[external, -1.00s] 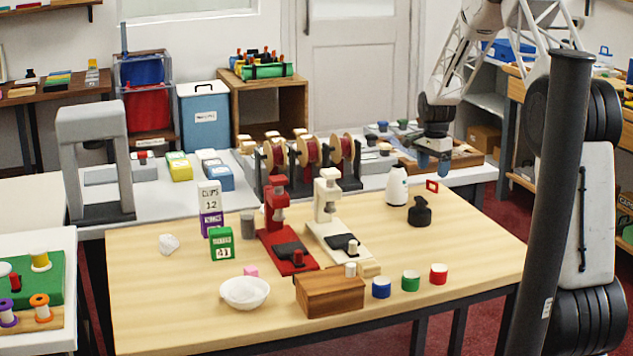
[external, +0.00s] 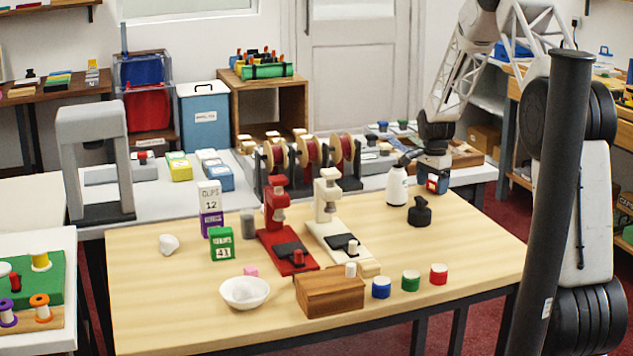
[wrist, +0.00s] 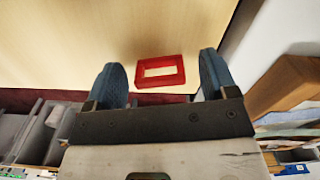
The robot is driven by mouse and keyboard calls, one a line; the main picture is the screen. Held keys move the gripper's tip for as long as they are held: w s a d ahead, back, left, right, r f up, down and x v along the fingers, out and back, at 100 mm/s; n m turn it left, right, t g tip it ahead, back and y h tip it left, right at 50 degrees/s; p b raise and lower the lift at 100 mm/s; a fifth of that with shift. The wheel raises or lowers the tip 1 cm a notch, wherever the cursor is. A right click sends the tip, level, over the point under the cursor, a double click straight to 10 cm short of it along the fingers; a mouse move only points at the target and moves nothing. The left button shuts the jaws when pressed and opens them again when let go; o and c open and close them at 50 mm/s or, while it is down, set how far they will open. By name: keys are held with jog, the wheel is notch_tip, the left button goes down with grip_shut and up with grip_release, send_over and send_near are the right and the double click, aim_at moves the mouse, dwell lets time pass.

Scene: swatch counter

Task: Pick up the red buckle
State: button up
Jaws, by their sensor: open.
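The red buckle (wrist: 160,82), a flat rectangular frame with an open middle, lies on the wooden counter near its far right edge. In the wrist view it sits between the two blue fingers of my gripper (wrist: 162,66), with gaps on both sides. My gripper is open and holds nothing. In the external view my gripper (external: 433,181) points down at the buckle (external: 432,185), which is partly hidden by the fingers. I cannot tell exactly how high the fingertips are above the counter.
A white bottle (external: 397,187) stands close to the left of my gripper, and a black knobbed object (external: 420,212) is just in front. Red and white presses (external: 327,215) stand further left. The counter (external: 470,235) is clear at the front right.

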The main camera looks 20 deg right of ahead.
jog(key=c, duration=1)
jog(key=shift+r, duration=0.75)
notch_tip(320, 180, up, 2)
jog(key=shift+r, duration=0.1)
jog(key=s+a, duration=0.1)
jog(key=s, duration=0.4)
jog(key=s+a+r, duration=0.1)
jog(key=s, duration=0.4)
jog(key=s+a, duration=0.1)
jog(key=s, duration=0.4)
jog(key=shift+s+a+r, duration=0.15)
jog(key=shift+s+a, duration=0.1)
jog(key=shift+s, duration=0.05)
